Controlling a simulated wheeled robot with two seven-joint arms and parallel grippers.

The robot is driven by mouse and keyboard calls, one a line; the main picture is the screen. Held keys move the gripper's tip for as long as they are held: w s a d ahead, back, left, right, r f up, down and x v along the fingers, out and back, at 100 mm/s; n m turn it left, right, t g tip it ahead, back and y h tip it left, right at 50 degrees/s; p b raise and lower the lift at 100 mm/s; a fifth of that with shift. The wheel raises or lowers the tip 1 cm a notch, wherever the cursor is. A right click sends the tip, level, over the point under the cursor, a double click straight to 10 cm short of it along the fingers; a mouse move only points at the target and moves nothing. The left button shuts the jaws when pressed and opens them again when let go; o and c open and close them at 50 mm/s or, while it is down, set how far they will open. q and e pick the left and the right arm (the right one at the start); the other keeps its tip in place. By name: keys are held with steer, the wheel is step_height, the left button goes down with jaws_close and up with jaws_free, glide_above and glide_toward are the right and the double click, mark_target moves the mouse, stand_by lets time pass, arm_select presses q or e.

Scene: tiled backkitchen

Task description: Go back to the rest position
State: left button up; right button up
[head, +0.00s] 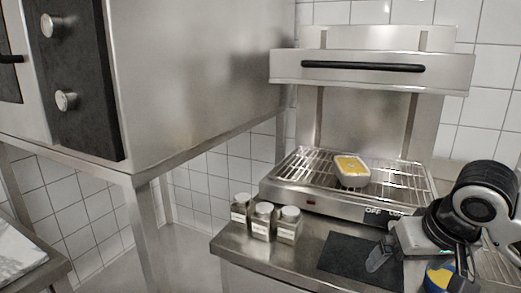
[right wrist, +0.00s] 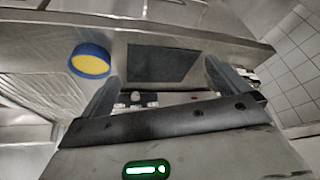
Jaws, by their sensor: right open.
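My right gripper (head: 418,272) is at the lower right of the head view, over the front of the steel counter. It is open, with its fingers apart and nothing between them. In the right wrist view its two fingers (right wrist: 160,88) stand wide apart, with the counter front and a dark mat beyond them. A round yellow thing with a blue rim (right wrist: 90,60) shows beside the left finger there. It is partly hidden behind my gripper in the head view (head: 437,276). My left gripper is not in view.
A steel grill (head: 290,196) holds a white dish of yellow food (head: 352,171) on its rack. Several lidded jars (head: 263,220) stand at the counter's left end. A dark mat (head: 345,258) lies left of my right gripper. A large steel oven (head: 200,80) fills the upper left.

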steer(key=a+f+n+t+y, duration=0.15)
steer(key=a+f, duration=0.25)
steer(key=f, duration=0.4)
steer(key=a+f+t+y, duration=0.1)
steer(key=a+f+y, duration=0.1)
steer(key=a+f, duration=0.5)
steer(key=s+d+f+n+t+h, duration=0.1)
steer(key=s+f+t, duration=0.1)
steer(key=s+f, duration=1.2)
steer(key=shift+d+f+t, duration=0.25)
steer(key=shift+f+t, duration=0.1)
steer(key=shift+f, duration=0.25)
